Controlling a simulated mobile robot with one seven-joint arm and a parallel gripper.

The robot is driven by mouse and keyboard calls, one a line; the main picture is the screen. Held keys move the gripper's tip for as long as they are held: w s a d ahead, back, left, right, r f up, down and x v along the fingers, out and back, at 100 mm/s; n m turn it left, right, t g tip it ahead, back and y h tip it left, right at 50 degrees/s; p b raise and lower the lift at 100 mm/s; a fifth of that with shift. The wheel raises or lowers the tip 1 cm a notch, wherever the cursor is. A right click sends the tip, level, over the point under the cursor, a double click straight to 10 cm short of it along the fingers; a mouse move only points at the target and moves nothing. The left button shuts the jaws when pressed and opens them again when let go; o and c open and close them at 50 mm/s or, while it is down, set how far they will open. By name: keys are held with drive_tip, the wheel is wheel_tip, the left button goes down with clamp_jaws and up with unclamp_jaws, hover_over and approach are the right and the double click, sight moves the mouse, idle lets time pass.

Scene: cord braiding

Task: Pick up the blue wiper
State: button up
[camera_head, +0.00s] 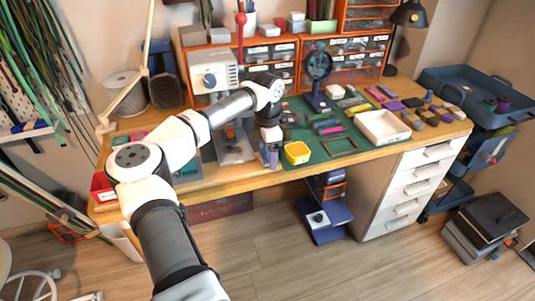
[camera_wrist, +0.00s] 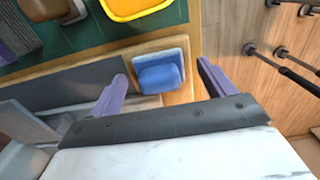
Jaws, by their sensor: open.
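The blue wiper (camera_wrist: 160,76), a small block with a paler blue-white base, lies at the wooden table edge in the wrist view. My gripper (camera_wrist: 162,70) is open, with one purple finger to the left of the wiper and the other to its right. Neither finger visibly touches it. In the head view my gripper (camera_head: 269,157) points down at the table's front edge, left of the yellow tray (camera_head: 297,153). I cannot make out the wiper there; the gripper probably covers it.
The yellow tray also shows close beyond the wiper in the wrist view (camera_wrist: 136,10). A grey-white machine (camera_head: 210,78) stands behind my arm. Open floor lies in front.

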drive_tip(key=c, duration=1.1)
drive_tip(key=shift+o, duration=0.2)
drive_tip(key=shift+r, duration=0.15)
wheel_tip(320, 180, up, 20)
drive_tip(key=b, duration=0.1)
drive_tip(key=o, duration=0.3)
drive_tip(key=shift+c, duration=1)
